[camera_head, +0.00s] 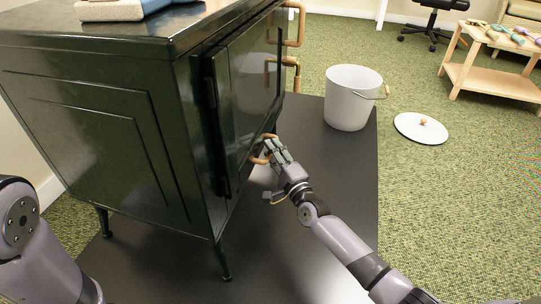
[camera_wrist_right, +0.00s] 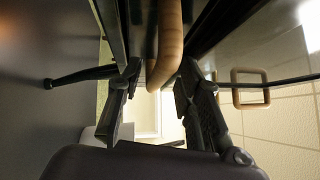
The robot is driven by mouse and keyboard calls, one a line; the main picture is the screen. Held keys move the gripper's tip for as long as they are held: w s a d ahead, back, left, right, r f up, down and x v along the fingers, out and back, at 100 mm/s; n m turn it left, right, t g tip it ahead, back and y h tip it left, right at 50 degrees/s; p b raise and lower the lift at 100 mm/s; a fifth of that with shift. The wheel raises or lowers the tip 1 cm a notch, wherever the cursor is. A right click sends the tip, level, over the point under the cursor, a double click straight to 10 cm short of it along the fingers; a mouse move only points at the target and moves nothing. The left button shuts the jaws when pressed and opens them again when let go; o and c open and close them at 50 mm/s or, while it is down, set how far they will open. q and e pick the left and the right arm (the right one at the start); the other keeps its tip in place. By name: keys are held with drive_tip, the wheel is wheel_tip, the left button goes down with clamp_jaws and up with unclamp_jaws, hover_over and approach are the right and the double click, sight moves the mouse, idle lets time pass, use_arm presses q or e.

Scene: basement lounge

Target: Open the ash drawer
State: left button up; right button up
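The dark green stove (camera_head: 95,140) stands on short legs at the left of the head view, its front facing right. A low curved wooden handle (camera_head: 258,160) sits on the lower front; I cannot clearly make out the ash drawer's edges or whether it is open. My right gripper (camera_head: 274,152) is at this handle. In the right wrist view, its two fingers (camera_wrist_right: 157,75) are apart, one on each side of the wooden handle (camera_wrist_right: 169,40). A gap shows by the left finger; contact at the right finger is unclear. My left gripper is not in view.
A white bucket (camera_head: 347,108) stands on the dark floor plate (camera_head: 330,190) beyond my right gripper, with its white lid (camera_head: 420,128) on the green carpet. A wooden table (camera_head: 492,78) is at the far right. Upper stove handles (camera_head: 297,25) stick out above my gripper.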

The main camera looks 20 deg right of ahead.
drive_tip(key=shift+x, duration=0.85)
drive_tip(key=shift+s+d, duration=0.15)
drive_tip(key=shift+d, duration=0.15)
drive_tip(key=c, duration=0.4)
clamp_jaws()
drive_tip(key=shift+a, duration=0.1)
